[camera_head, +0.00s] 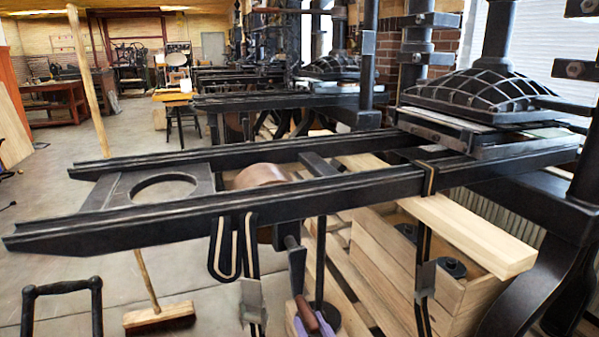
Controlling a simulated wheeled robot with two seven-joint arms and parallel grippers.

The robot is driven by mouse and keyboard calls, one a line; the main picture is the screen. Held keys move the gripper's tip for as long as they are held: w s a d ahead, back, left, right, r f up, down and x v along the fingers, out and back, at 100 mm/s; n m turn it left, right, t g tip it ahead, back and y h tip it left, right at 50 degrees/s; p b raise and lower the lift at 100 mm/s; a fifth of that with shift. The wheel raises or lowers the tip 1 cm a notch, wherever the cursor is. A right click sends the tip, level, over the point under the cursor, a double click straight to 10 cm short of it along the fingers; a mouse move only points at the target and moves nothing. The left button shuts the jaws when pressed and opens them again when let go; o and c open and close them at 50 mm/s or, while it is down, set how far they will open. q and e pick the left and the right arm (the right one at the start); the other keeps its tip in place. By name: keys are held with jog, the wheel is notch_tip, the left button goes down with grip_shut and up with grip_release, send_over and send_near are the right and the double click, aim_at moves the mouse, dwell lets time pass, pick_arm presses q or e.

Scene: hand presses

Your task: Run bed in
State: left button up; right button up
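The near press has long black rails (200,222) that run out to the left. Its bed (455,137) is at the right end of the rails, beneath the black ribbed platen (490,92). The rails left of the bed are bare. A crank (297,268) hangs below the near rail and ends in a brown wooden handle (307,314). My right gripper (314,325) shows as purple fingertips at the bottom edge, close beside the handle. Whether they grip it is unclear, as the picture cuts them off. My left gripper is not in view.
A brown drum (260,177) sits between the rails. A wooden crate (430,285) and a pale plank (470,235) are below the press at right. A broom (158,316) stands at lower left, near a black tubular frame (62,289). More presses stand behind.

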jog(key=o, duration=1)
jog(key=shift+a+r, duration=0.15)
jog(key=shift+a, duration=0.05)
jog(key=shift+s+d+p, duration=0.2)
jog(key=shift+s+p, duration=0.25)
jog(key=shift+s, duration=0.05)
jog(key=p+v, duration=0.4)
jog(key=v, duration=0.4)
